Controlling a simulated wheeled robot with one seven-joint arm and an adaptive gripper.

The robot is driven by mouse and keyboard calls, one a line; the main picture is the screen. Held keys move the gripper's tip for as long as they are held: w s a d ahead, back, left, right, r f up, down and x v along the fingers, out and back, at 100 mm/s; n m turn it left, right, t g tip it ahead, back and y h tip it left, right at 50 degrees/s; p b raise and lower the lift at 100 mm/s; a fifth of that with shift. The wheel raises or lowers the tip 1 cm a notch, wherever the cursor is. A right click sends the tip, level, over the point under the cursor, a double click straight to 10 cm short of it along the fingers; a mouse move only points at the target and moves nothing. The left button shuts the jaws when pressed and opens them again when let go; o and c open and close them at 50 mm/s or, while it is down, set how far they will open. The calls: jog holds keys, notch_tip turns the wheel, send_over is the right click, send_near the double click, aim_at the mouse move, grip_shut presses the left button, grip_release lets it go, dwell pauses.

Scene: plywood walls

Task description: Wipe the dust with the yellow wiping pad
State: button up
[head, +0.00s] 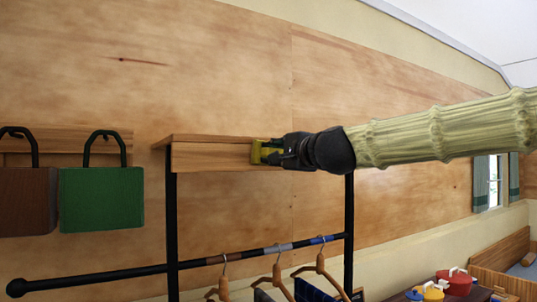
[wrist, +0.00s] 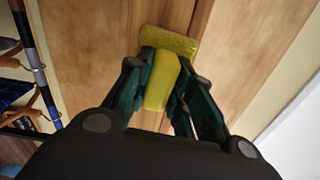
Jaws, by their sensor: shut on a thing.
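The yellow wiping pad (head: 267,151) is at the wooden shelf (head: 212,157) on the plywood wall, near the shelf's right part. In the wrist view the yellow wiping pad (wrist: 180,42) shows a wide flat part and a narrower grip block. My gripper (head: 283,152) is shut on this block, with a dark green finger on each side in the wrist view (wrist: 162,82). The pad's wide face is toward the wood; I cannot tell whether it touches. I cannot make out any dust in either view.
A black rail (head: 110,274) with wooden hangers (head: 277,280) runs below the shelf. A brown bag (head: 27,202) and a green bag (head: 101,199) hang at the left. Red and yellow lidded pots (head: 456,281) stand at the lower right. The wall above the shelf is clear.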

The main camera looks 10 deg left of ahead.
jog(key=w+d, duration=0.4)
jog(key=d, duration=0.2)
jog(key=shift+w, duration=0.15)
dwell(0.8)
jog(key=v, duration=0.6)
jog(key=shift+b, duration=0.3)
dwell(0.4)
jog(key=shift+v, duration=1.55)
